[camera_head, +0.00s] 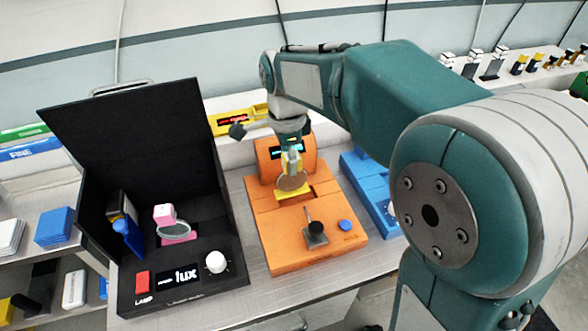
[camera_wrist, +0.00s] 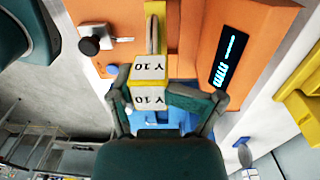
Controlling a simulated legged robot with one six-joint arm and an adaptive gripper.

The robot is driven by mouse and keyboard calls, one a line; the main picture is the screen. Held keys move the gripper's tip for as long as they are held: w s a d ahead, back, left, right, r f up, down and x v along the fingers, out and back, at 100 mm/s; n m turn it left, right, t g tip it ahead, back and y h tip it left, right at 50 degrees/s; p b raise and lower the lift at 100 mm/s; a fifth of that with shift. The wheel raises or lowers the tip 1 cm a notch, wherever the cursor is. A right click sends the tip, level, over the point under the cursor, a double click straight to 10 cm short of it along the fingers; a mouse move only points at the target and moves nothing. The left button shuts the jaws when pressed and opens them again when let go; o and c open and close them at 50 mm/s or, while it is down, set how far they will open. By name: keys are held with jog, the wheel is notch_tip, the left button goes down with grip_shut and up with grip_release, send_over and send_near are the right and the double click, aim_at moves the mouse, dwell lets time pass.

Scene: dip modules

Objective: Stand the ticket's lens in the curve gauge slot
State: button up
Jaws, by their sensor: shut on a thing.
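My gripper (camera_head: 293,152) is shut on a block with yellow and white faces marked "Y 10", the handle (camera_wrist: 150,70) of a lens. It holds the round brownish lens (camera_head: 291,182) upright, lens downward, over the orange device (camera_head: 300,248). The lens's lower edge is in front of a yellow part at a dark recess in the device; I cannot tell whether it is in the slot. The wrist view shows my gripper (camera_wrist: 168,92) beside the orange body and its lit display (camera_wrist: 229,60). No ticket is clearly readable.
An open black lamp box (camera_head: 185,290) marked "lux" stands left, with a pink-handled lens (camera_head: 174,230) and a blue item (camera_head: 128,238) inside. A blue device (camera_head: 368,188) stands close on the right. A yellow device (camera_head: 232,122) with a red display is behind.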

notch_tip(320, 180, down, 6)
jog(key=w+d, duration=0.1)
jog(key=w, duration=0.1)
jog(key=shift+d, duration=0.15)
jog(key=shift+r, duration=0.1)
jog(key=o, duration=1.3)
jog(key=shift+r, duration=0.1)
